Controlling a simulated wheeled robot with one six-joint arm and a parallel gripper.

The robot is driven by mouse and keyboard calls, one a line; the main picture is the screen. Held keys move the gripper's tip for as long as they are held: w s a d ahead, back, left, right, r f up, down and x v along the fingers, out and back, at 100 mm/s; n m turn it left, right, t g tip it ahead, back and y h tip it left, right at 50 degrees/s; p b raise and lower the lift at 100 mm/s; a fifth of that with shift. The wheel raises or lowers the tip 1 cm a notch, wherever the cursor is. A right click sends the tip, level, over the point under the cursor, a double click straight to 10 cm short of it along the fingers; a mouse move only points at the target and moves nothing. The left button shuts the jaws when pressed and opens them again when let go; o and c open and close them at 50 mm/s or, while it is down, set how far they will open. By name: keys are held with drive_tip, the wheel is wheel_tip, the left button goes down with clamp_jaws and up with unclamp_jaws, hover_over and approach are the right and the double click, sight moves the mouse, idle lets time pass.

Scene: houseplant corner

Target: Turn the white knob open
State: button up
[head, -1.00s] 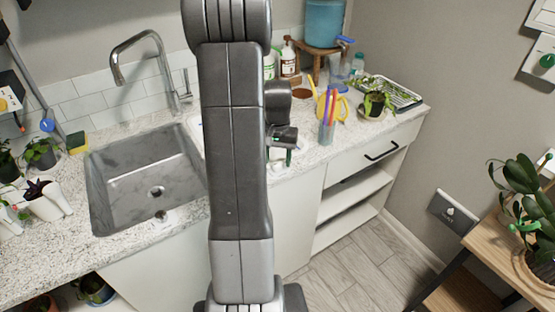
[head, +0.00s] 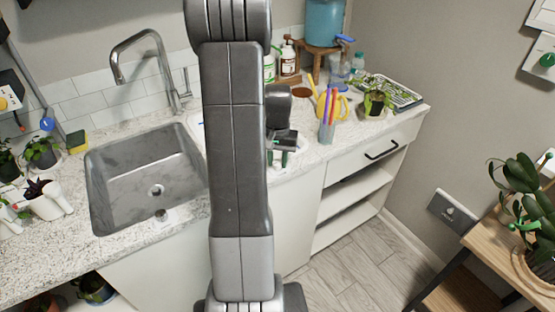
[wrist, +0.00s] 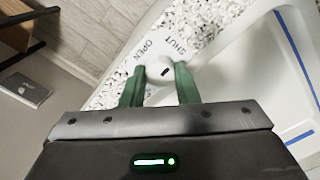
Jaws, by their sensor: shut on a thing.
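The round white knob (wrist: 158,68) shows in the wrist view at top centre, with a short black mark on its face. The printed words OPEN and SHUT curve beside it, SHUT to the right of OPEN. The mark slants toward the upper right; I cannot tell exactly where it points. My gripper (wrist: 160,84) has its two green fingers on either side of the knob, shut on it. In the head view my gripper (head: 284,149) is over the counter, partly behind my arm, and the knob is hidden.
The steel sink (head: 145,180) lies to the left in the head view. A white basin with a blue line (wrist: 275,70) lies beside the knob.

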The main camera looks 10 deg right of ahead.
drive_tip(key=n+b, duration=0.1)
drive_tip(key=n, duration=0.7)
drive_tip(key=shift+n+b, duration=0.3)
drive_tip(key=shift+n, duration=0.1)
drive_tip(key=n, duration=0.4)
drive_tip(key=shift+n, duration=0.3)
drive_tip(key=shift+n+b, duration=0.4)
drive_tip(key=shift+n, duration=1.6)
drive_tip(key=o, duration=1)
drive_tip(key=shift+c, duration=0.2)
